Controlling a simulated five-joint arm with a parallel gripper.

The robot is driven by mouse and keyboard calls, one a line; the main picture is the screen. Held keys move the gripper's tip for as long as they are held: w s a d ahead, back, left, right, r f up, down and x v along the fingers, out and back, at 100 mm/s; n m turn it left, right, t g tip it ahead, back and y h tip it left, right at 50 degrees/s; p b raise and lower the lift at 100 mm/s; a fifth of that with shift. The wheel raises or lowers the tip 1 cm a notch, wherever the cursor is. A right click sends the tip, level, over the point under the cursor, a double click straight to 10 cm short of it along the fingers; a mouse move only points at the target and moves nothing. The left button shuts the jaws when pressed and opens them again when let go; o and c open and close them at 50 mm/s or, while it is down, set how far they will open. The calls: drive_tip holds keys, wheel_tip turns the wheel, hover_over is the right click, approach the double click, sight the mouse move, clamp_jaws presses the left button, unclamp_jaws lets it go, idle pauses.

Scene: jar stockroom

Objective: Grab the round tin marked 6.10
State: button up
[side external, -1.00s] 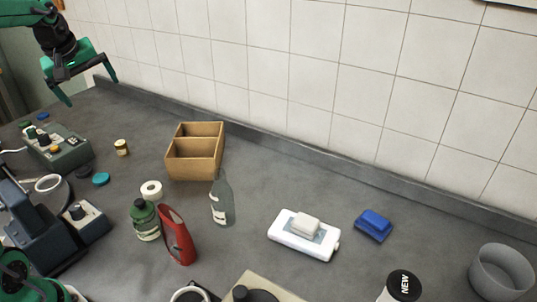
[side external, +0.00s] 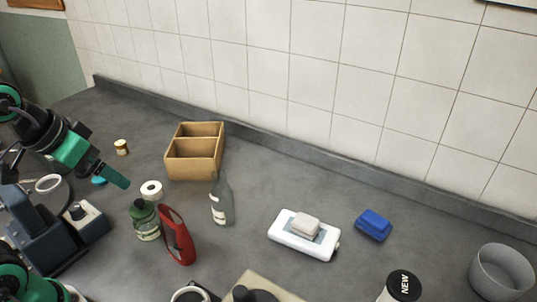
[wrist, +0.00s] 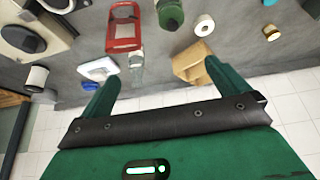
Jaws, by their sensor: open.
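No marking 6.10 can be read in either view, so I cannot tell which item is the tin. A small round jar with a gold-brown lid (side external: 121,147) stands left of the wooden box; it also shows at upper right in the wrist view (wrist: 271,32). A white round container with a black lid marked NEW (side external: 403,286) stands at the bottom right. My gripper (side external: 118,179) is at the left, above the counter, in front of the small jar. In the wrist view its two fingers (wrist: 166,90) are spread with nothing held between them.
A two-compartment wooden box (side external: 193,170) stands near the wall. A white roll (side external: 151,190), green bottle (side external: 145,221), red item (side external: 177,238) and glass bottle (side external: 222,203) crowd the left-centre. A white dish (side external: 301,240), blue sponge (side external: 373,224) and grey bowl (side external: 502,272) lie right.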

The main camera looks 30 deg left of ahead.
drive_tip(key=shift+s+f, duration=0.1)
drive_tip(key=c, duration=0.8)
drive_tip(key=shift+o, duration=0.2)
